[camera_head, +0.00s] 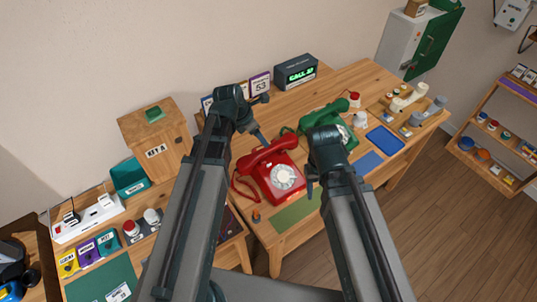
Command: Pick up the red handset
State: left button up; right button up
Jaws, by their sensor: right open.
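The red telephone (272,179) sits on the wooden desk, with a pale round dial on its front. Its red handset (268,151) lies across the top of the phone, with a coiled red cord at the left. My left gripper (258,134) is just behind the handset in the picture, small and dark; its fingers are too unclear to tell open from shut. My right gripper (312,187) is open and points down at the right side of the red phone, apart from the handset. My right arm partly covers the green telephone (322,117).
A green mat (297,211) lies in front of the red phone. A digital display box (296,72) stands at the back. A wooden box (154,139) stands left.

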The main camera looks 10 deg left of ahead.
aim_at(269, 148)
pick_arm(q)
jog(key=b+x, duration=0.4)
jog(key=x, duration=0.2)
jog(key=shift+f+b, duration=0.1)
jog(key=shift+b, duration=0.25)
jog(key=shift+f, duration=0.1)
jog(key=b+x, duration=0.5)
jog(key=shift+w+a, duration=0.1)
jog(key=shift+w, duration=0.1)
grip_shut()
